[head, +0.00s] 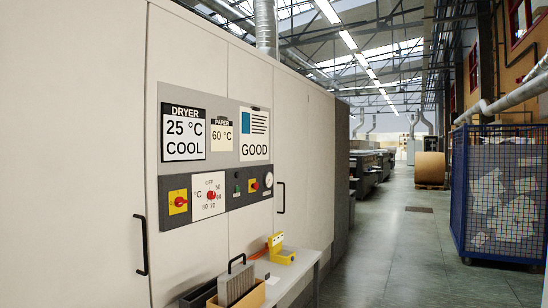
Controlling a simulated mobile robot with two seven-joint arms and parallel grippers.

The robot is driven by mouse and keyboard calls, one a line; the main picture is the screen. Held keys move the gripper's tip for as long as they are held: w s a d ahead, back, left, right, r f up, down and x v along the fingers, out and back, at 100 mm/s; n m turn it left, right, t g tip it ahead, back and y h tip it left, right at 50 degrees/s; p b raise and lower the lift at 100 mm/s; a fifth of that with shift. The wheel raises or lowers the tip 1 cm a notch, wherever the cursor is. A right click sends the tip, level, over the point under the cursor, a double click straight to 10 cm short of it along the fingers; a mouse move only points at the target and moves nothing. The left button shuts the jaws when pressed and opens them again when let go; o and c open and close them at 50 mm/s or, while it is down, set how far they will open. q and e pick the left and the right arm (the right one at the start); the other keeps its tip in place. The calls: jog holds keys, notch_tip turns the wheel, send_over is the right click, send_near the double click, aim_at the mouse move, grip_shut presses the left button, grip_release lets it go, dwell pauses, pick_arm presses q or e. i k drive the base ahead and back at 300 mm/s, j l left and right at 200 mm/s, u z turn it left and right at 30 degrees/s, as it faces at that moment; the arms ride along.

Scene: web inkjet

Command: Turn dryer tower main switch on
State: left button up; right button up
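The dryer tower (188,55) is a large pale cabinet filling the left side of the head view. Its dark control strip (222,213) carries a red rotary switch on a yellow plate (178,202) at the left end. A white temperature dial (209,194) with a red knob, marked OFF and 50 to 80 °C, is beside it. A smaller red-on-yellow switch (253,185) is further right. Knob positions are too small to read surely. Displays above read DRYER 25 °C COOL (184,126), PAPER 60 °C (221,135) and GOOD (255,134). Neither gripper is in view.
Black door handles (140,246) stick out from the cabinet front. A low table (306,262) below the panel holds a yellow device (280,248) and a box with grey plates (236,284). A blue mesh cage (499,190) stands right; the aisle (396,245) between is clear.

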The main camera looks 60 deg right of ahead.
aim_at(179, 201)
jog(key=z, duration=1.8)
jog(key=i+j+u, duration=0.3)
jog(key=i, duration=0.2)
jog(key=i+u, duration=0.25)
jog(key=i, duration=0.25)
